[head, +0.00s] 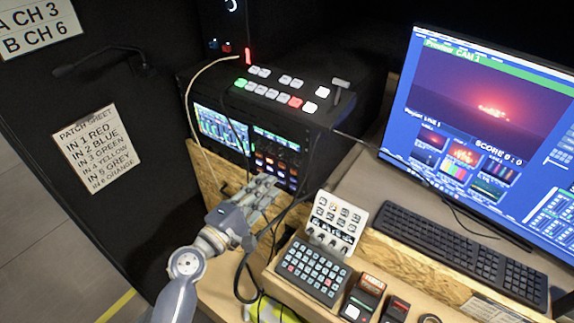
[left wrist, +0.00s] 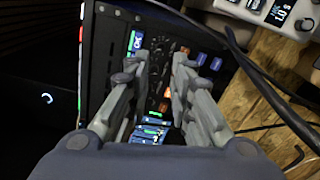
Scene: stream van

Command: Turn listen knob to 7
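My left gripper (head: 266,190) reaches toward the front of a black rack unit (head: 212,98) in the head view. In the left wrist view, its two grey fingers (left wrist: 161,65) are parted, with a gap between the tips and nothing visibly held. Beyond the tips lies the dark panel (left wrist: 112,52), with small dark knobs, blue buttons and orange lights. I cannot read a label that marks the listen knob. Contact between fingertips and panel cannot be told. The fingers hide part of the panel. My right gripper is not in view.
A white panel with several knobs (head: 339,215) stands right of my gripper, behind a keypad (head: 312,270). Black cables (left wrist: 262,85) hang close beside the gripper. A monitor (head: 480,120) and keyboard (head: 450,250) fill the right. A patch sheet (head: 98,147) hangs at left.

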